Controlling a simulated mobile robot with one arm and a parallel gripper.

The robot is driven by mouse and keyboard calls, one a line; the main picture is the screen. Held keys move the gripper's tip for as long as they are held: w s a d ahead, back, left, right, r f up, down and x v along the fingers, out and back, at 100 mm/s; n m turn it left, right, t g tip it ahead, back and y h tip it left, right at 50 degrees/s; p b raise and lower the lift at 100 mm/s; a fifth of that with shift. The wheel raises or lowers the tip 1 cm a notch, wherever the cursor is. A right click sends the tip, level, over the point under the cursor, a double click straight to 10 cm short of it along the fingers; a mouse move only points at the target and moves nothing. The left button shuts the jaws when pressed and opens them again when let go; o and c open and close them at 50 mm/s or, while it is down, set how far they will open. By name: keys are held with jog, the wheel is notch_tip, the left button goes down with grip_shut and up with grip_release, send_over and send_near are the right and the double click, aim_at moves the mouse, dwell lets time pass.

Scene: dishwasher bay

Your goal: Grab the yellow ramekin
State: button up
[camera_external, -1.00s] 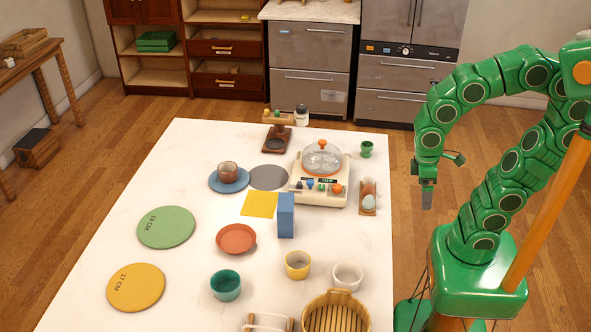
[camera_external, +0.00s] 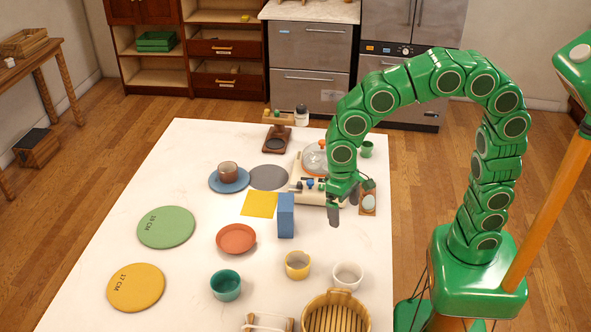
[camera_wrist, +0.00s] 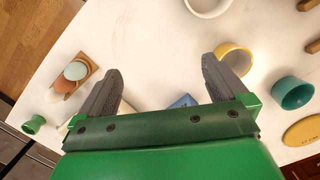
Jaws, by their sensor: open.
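The yellow ramekin (camera_external: 298,266) stands upright on the white table, between the teal ramekin (camera_external: 226,285) and the white ramekin (camera_external: 348,275). My gripper (camera_external: 345,212) is open and empty above the table, behind the yellow ramekin and to its right, in front of the cream appliance. In the wrist view, my gripper's two fingers (camera_wrist: 158,88) are spread apart. The yellow ramekin (camera_wrist: 236,60) shows there just beyond the right finger, which hides part of it.
A blue box (camera_external: 286,215) stands behind the yellow ramekin. A slatted wooden basket (camera_external: 336,318) is in front of it. A terracotta dish (camera_external: 236,239) lies to its left. The egg holder (camera_external: 368,209) and cream appliance (camera_external: 308,196) are near my gripper.

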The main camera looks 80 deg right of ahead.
aim_at(298, 262)
jog(key=w+a+f+m, duration=0.3)
jog(key=w+a+f, duration=0.3)
jog(key=w+a, duration=0.45)
jog(key=shift+w+d+f, duration=0.1)
jog(key=shift+f, duration=1.15)
jog(key=shift+w+d+f, duration=0.1)
jog(key=shift+d+f, duration=0.05)
jog(key=shift+f, duration=1.1)
jog(key=shift+w+d+f, duration=0.1)
jog(key=shift+f, duration=1.15)
jog(key=c, duration=1.1)
jog(key=shift+r, duration=0.1)
